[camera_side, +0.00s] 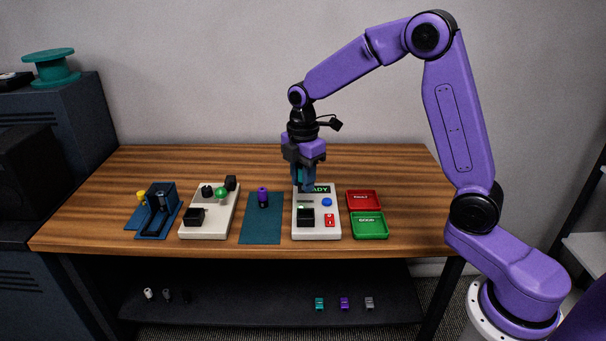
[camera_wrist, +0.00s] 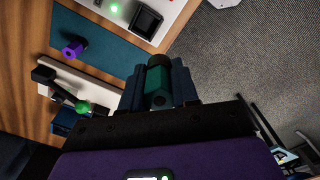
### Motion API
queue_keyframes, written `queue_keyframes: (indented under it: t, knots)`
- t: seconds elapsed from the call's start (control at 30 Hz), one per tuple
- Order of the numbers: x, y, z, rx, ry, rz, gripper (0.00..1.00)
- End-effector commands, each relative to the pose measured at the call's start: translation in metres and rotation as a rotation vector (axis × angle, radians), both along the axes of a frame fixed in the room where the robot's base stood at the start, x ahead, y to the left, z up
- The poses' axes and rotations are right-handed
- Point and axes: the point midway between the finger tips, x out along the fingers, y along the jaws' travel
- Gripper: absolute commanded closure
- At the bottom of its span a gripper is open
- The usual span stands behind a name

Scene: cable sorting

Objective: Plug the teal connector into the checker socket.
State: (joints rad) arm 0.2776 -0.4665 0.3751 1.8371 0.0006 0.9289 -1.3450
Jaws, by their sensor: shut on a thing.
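My gripper (camera_side: 304,182) is shut on the teal connector (camera_wrist: 158,86), which sits between the two fingers in the wrist view. In the side view the fingers hang over the back part of the white checker (camera_side: 318,234), and hide part of its display (camera_side: 321,189). The black checker socket (camera_side: 305,218) is on the front left of the checker, nearer the side camera than the fingers. In the wrist view the socket (camera_wrist: 147,20) lies beyond the connector, apart from it. The connector is held above the board.
A purple connector (camera_side: 263,197) lies on the teal mat (camera_side: 261,228) left of the checker. Red (camera_side: 364,201) and green (camera_side: 370,226) trays stand to its right. Farther left are a white fixture (camera_side: 217,228) with a green knob and a blue stand (camera_side: 158,212).

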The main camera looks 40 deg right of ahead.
Motion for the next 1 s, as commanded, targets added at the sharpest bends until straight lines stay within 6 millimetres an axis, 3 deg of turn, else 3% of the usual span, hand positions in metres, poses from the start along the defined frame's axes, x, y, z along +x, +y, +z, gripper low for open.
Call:
queue_keyframes:
  t: [0.1,0.27,1.0]
  knots:
    - [0.01,-0.014,-0.023,0.0,0.005,-0.004,1.0]
    - [0.018,-0.025,-0.041,0.001,0.003,-0.002,1.0]
    - [0.019,-0.027,-0.074,0.001,0.0,0.0,1.0]
